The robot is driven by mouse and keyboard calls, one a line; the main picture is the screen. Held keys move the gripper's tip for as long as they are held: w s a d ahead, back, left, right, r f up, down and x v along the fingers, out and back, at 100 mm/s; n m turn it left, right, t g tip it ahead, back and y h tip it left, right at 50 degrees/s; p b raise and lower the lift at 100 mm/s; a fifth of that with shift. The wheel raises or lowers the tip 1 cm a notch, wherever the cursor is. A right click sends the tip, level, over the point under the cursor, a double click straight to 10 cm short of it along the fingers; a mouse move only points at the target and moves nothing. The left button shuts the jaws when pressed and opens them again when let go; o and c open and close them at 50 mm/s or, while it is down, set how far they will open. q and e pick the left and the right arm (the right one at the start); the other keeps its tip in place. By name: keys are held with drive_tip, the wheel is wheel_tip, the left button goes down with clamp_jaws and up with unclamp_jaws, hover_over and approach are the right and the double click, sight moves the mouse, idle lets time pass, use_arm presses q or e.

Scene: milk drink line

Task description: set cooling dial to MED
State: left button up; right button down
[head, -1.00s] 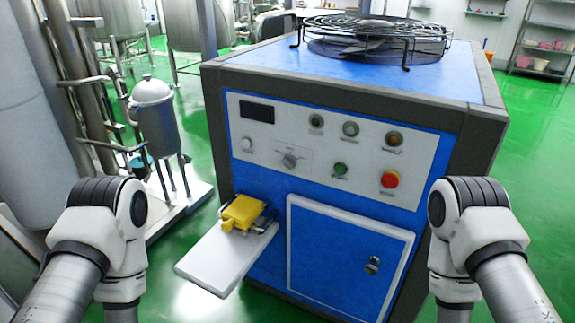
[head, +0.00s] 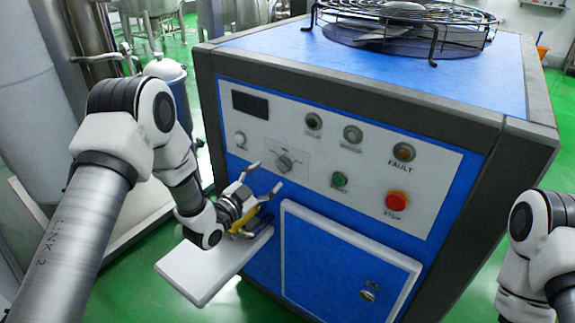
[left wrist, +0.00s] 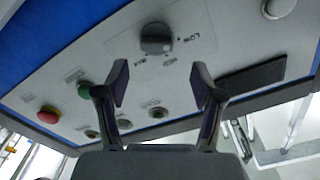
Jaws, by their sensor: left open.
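The cooling dial (head: 284,162) is a dark round knob on the light control panel (head: 430,170) of the blue machine. In the left wrist view the dial (left wrist: 155,39) sits just beyond the fingertips, roughly centred between them, with a LOW label beside it. Which mark the dial points to is too small to tell. My left gripper (head: 266,177) is open and empty, in front of and slightly below the dial, apart from it. It also shows in the left wrist view (left wrist: 160,85). My right gripper is out of view; only my right arm shows.
A green button (head: 339,180), a red stop button (head: 397,201) and several lamps share the panel. A white shelf (head: 200,275) sticks out below, with a yellow object (head: 243,233) on it, partly hidden by my left gripper. A fan guard (head: 400,14) tops the machine.

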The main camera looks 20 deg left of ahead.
sight(280, 170)
use_arm(q)
drive_tip(key=x, duration=0.6)
drive_tip(key=shift+w+d+f+p, duration=0.2)
drive_tip(key=shift+d+f+p, duration=0.05)
drive_tip(key=shift+d+p, duration=0.1)
drive_tip(key=shift+a, duration=0.15)
drive_tip(key=c, duration=1)
drive_tip(key=shift+b, duration=0.3)
drive_tip(key=m+b, duration=0.1)
drive_tip(key=m, duration=0.1)
drive_tip(key=m+b, duration=0.1)
drive_tip(key=m, duration=0.1)
drive_tip(key=m+b, duration=0.2)
drive_tip(key=shift+f, duration=0.25)
drive_tip(key=m+b, duration=0.3)
drive_tip(key=m, duration=0.2)
drive_tip(key=shift+m, duration=0.4)
